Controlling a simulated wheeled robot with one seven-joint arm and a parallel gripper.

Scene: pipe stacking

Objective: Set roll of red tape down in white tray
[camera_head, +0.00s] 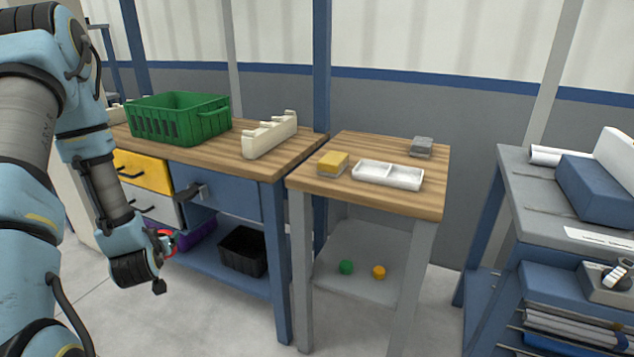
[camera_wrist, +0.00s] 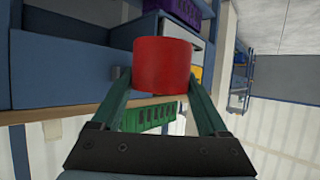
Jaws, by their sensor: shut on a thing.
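The roll of red tape (camera_wrist: 162,66) is between the two fingers of my gripper (camera_wrist: 160,84) in the wrist view, and the fingers are shut on it. In the head view the red tape (camera_head: 166,239) shows small at the end of my arm, in front of the workbench and below its top. The white tray (camera_head: 388,185) lies on the small wooden-topped table (camera_head: 430,150) to the right. It has two compartments, and both look empty. My gripper is well to the left of the tray, apart from it and lower.
A yellow block (camera_head: 333,161) sits left of the tray, and a grey block (camera_head: 421,147) behind it. A green crate (camera_head: 180,117) and a cream rack (camera_head: 270,136) stand on the workbench. A drawer stands partly open below. A grey cart (camera_head: 520,205) is at right.

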